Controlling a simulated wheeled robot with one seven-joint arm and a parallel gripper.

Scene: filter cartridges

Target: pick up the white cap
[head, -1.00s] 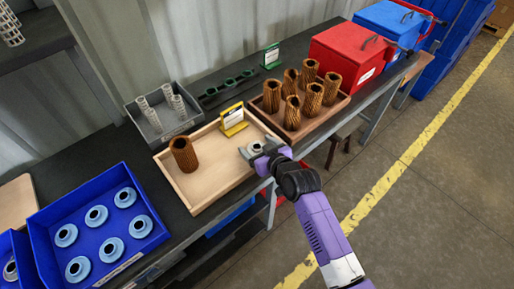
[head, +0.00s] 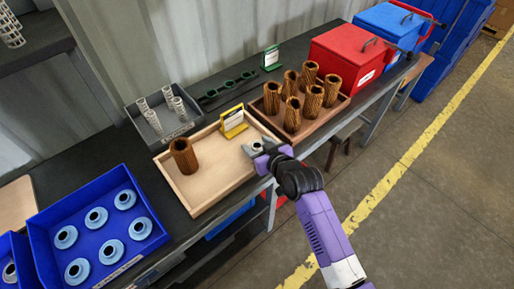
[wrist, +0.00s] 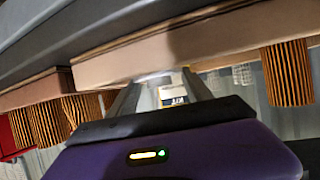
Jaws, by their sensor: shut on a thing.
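The white cap (head: 257,146) is a small pale ring with a dark hole. It is at the right end of the light wooden tray (head: 205,194). My gripper (head: 258,148) is shut on it, with the fingers on either side. In the wrist view a pale edge of the cap (wrist: 153,76) shows between the grey fingers, and the rest is hidden. I cannot tell whether the cap touches the tray floor.
A brown pleated filter (head: 184,156) and a yellow sign (head: 233,121) stand in the same tray. A brown tray (head: 265,118) of several filters is close behind my gripper. A blue bin (head: 83,222) of blue caps is at left, a grey bin (head: 183,131) behind.

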